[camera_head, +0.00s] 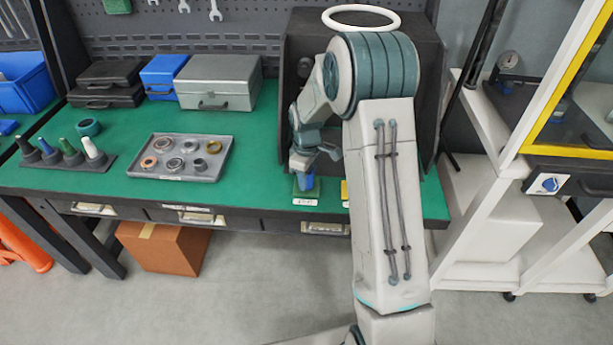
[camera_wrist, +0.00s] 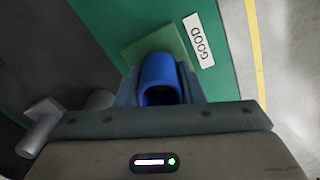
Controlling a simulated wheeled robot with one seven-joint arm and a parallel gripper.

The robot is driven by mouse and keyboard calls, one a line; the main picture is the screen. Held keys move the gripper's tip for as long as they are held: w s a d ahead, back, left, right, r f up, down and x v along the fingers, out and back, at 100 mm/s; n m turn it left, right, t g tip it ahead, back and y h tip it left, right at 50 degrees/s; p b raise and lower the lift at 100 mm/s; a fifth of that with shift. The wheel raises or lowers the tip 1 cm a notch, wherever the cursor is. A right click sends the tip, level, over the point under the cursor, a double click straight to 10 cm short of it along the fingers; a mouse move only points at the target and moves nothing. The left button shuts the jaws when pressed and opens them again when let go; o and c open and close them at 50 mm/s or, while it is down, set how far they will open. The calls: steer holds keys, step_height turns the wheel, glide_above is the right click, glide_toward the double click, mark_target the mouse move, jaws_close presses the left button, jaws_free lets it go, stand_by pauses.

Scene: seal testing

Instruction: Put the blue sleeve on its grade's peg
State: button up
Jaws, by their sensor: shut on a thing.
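My gripper (camera_head: 304,168) is low over the front of the green bench, shut on the blue sleeve (camera_head: 306,183). In the wrist view the blue sleeve (camera_wrist: 159,72) sits between the two fingers, its near end open and dark inside. Behind it is a green square pad (camera_wrist: 186,43) with a white label reading GOOD (camera_wrist: 201,41). In the head view the green pad (camera_head: 299,194) lies at the bench's front edge. No peg shows there, and I cannot tell whether the sleeve is around one or touches the pad.
A yellow piece (camera_head: 345,190) shows right of the green pad, partly behind my arm. A grey tray (camera_head: 206,172) of several rings lies to the left. Further left are a rack of cones (camera_head: 70,165) and a teal ring (camera_head: 88,127). A dark box (camera_head: 296,40) stands behind my arm.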

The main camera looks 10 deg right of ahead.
steer(key=shift+f+b, duration=0.3)
stand_by(0.7)
steer(key=o, duration=1.3)
steer(key=shift+r+p, duration=2.85)
steer(key=shift+r, duration=1.65)
